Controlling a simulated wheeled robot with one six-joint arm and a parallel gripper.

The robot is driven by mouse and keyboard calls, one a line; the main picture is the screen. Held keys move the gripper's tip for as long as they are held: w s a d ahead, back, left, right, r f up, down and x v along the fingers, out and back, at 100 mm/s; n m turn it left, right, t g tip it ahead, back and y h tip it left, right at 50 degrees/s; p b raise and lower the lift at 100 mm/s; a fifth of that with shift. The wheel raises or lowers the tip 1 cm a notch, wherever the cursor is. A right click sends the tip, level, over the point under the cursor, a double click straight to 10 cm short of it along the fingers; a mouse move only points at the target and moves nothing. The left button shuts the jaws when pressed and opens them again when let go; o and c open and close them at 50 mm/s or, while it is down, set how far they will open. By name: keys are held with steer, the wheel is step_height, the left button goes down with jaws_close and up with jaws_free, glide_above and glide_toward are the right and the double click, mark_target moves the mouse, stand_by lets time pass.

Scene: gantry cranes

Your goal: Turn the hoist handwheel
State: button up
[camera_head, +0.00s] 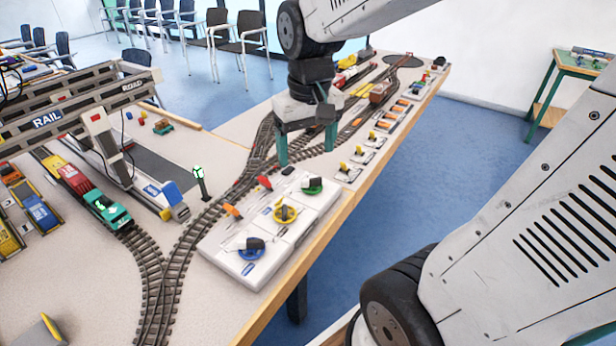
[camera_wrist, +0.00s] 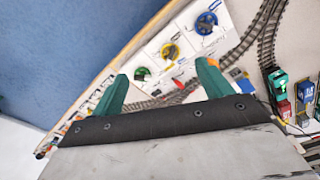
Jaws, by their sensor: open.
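A white control panel (camera_head: 240,262) lies at the table's near edge in the head view. It carries a green handwheel (camera_head: 312,185), a yellow handwheel (camera_head: 285,212) and a blue handwheel (camera_head: 251,250), each with a dark knob or bar on top. The labels are too small to read, so I cannot tell which one is the hoist wheel. In the wrist view the green (camera_wrist: 142,74), yellow (camera_wrist: 170,51) and blue (camera_wrist: 206,22) wheels lie beyond the fingertips. My gripper (camera_head: 306,147) points down with teal fingers apart and empty, above the table behind the panel. It also shows in the wrist view (camera_wrist: 163,72).
A grey gantry crane (camera_head: 78,112) marked RAIL stands at left over toy trains (camera_head: 88,192). Curved track (camera_head: 180,250) runs left of the panel. A small signal post (camera_head: 200,182) stands beside it. Several small lever blocks (camera_head: 361,155) line the right edge. Blue floor lies beyond.

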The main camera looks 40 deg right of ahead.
steer(key=w+d+f+m, duration=0.1)
steer(key=w+d+f, duration=0.6)
steer(key=w, duration=0.2)
steer(key=m, duration=0.1)
glide_above(312, 180)
step_height(312, 180, down, 6)
steer(key=f, duration=0.1)
steer(key=shift+g, duration=0.4)
step_height(312, 180, down, 7)
steer(key=shift+d+f, duration=0.1)
steer(key=shift+f, duration=0.75)
steer(key=c, duration=1)
